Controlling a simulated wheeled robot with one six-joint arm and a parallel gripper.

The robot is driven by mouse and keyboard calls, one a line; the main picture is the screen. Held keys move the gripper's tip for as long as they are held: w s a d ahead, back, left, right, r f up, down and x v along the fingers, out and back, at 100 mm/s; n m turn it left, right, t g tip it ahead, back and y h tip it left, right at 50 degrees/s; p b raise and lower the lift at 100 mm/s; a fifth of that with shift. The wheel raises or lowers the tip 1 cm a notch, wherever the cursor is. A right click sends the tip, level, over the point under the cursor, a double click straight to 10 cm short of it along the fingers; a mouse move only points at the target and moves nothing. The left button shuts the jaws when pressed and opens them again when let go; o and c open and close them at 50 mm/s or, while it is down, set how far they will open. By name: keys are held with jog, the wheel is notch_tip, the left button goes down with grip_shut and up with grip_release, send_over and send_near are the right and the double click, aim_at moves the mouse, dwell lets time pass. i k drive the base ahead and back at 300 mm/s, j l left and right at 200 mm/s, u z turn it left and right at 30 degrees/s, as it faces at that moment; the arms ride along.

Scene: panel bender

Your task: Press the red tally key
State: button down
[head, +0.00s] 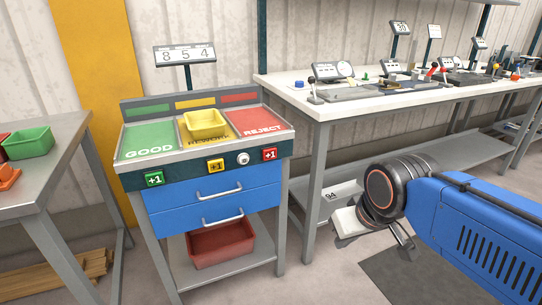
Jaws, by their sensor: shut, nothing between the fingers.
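The red tally key (270,154), marked +1, sits at the right end of the dark front strip of the sorting stand (132,182). A round white knob (243,158) is just left of it, then a yellow +1 key (215,166) and a green +1 key (154,179) further left. A display (185,54) above the stand reads 8 5 4. My gripper (352,236) is shut and empty, at the lower right of the head view. It is right of the stand, apart from the red key. My wrist partly hides it.
The stand's top has green GOOD, yellow REWORK and red REJECT areas, with a yellow bin (202,125) on REWORK. A red bin (220,243) is on the lower shelf. A long workbench (330,108) with instruments stands right, a grey table (62,150) left. Open floor lies in front.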

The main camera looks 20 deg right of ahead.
aim_at(269, 154)
jog(key=l+u, duration=0.15)
jog(key=l, duration=0.25)
jog(key=k+l+u, duration=0.2)
jog(key=l, duration=0.2)
jog(key=l+u, duration=0.15)
jog(key=l, duration=0.25)
jog(key=k+l+u, duration=0.15)
jog(key=l, duration=0.2)
jog(key=k+l+u, duration=0.2)
jog(key=l, duration=0.15)
jog(key=i+l, duration=0.05)
jog(key=i, duration=0.05)
